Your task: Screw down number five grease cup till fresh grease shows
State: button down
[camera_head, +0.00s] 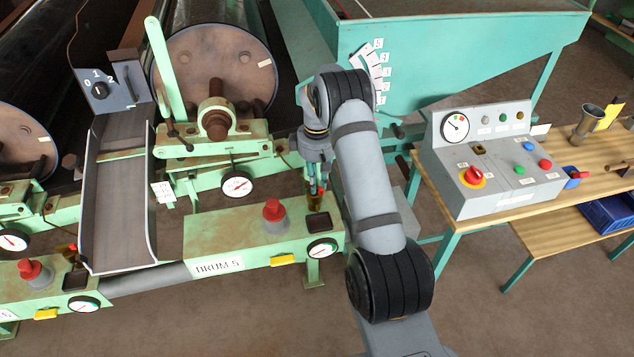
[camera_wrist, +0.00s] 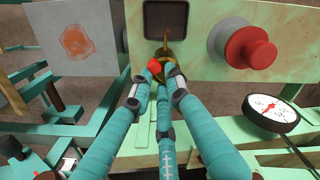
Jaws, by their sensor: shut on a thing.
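The station box marked DRUM 5 (camera_head: 245,237) has a brass grease cup at the right end of its rear edge. The cup (camera_wrist: 166,49) shows in the wrist view between my teal fingers, beside a dark square recess (camera_wrist: 166,19). My gripper (camera_head: 316,189) reaches down at this end of the box. In the wrist view my gripper (camera_wrist: 163,72) is shut on the cup. A small red part (camera_wrist: 154,66) shows at the fingertips. The fingers hide most of the cup, and I cannot make out fresh grease.
A red mushroom button (camera_head: 273,210) and a dial gauge (camera_head: 237,186) are close by on the left. Another gauge (camera_head: 321,248) is on the box's front. The drum (camera_head: 216,65) stands behind. A control console (camera_head: 495,160) sits on a bench at right.

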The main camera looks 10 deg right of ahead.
jog(key=m+b, duration=0.2)
jog(key=m, duration=0.1)
jog(key=shift+f+m+b, duration=0.15)
jog(key=shift+m+b, duration=0.15)
jog(key=shift+b, duration=0.05)
jog(key=m+b, duration=0.1)
jog(key=m, duration=0.1)
jog(key=m+b, duration=0.1)
jog(key=shift+s+a+m, duration=0.15)
jog(key=shift+m, duration=0.25)
jog(key=m+b, duration=0.2)
jog(key=m, duration=0.1)
jog(key=shift+s+a, duration=0.1)
jog(key=shift+a+m+b, duration=0.1)
jog(key=shift+m+b, duration=0.55)
jog(key=shift+m, duration=1.25)
jog(key=shift+r, duration=0.2)
jog(key=c, duration=1.7)
grip_release()
jog(key=shift+o, duration=0.2)
